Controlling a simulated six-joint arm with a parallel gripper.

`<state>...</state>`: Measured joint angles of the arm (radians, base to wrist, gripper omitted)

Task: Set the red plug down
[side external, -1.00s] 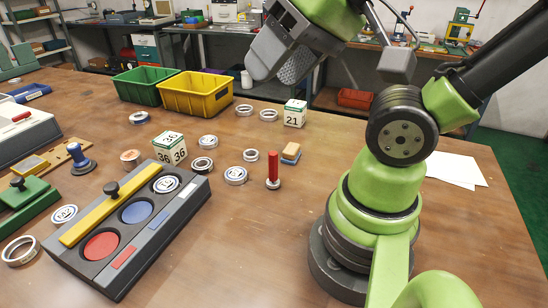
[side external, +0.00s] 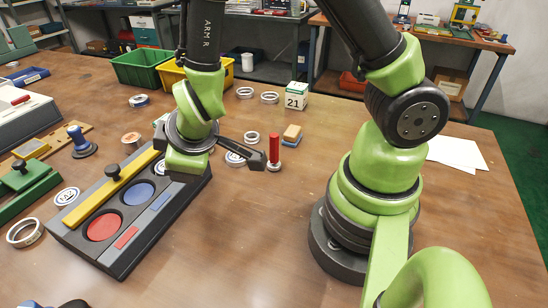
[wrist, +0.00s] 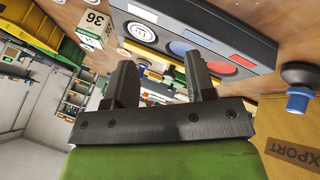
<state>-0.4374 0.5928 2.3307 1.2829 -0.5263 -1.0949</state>
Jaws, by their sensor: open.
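The red plug (side external: 274,148), a red upright handle on a small metal base, stands on the table right of the grey tray. It looks upright, and I do not make it out in the wrist view. My gripper (wrist: 162,70) is open, with nothing between its two dark fingers. The dark bar on my wrist reaches close to the plug in the picture; I cannot tell the gap.
The grey tray (side external: 128,262) has red and blue round wells and a yellow bar. A blue-handled stamp (side external: 79,141) stands left. The front right table is clear.

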